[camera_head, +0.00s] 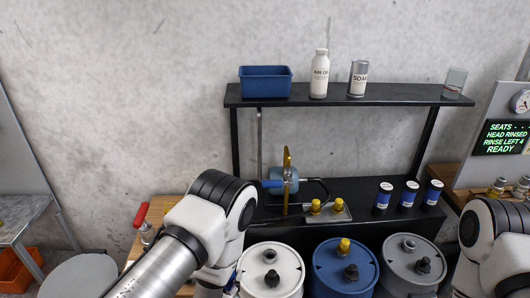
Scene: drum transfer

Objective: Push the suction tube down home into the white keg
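The white keg (254,257) stands at the bottom middle, its lower part cut off by the frame edge. Its top has a pale grey fitting and a black cap. I cannot make out the suction tube. My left arm comes in from the lower left, bends beside the white keg and runs down out of the frame; its gripper is not visible. A small blue piece shows between that arm and the keg, too little to identify. My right arm is at the right edge, its gripper also out of view.
A blue drum (329,265) and a grey drum (396,265) stand right of the white keg. Behind them, a black bench holds a blue pump (285,173), brass fittings (339,207) and several blue cans. A shelf above carries a blue bin (265,81) and bottles. A green-lit panel (505,138) reads READY.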

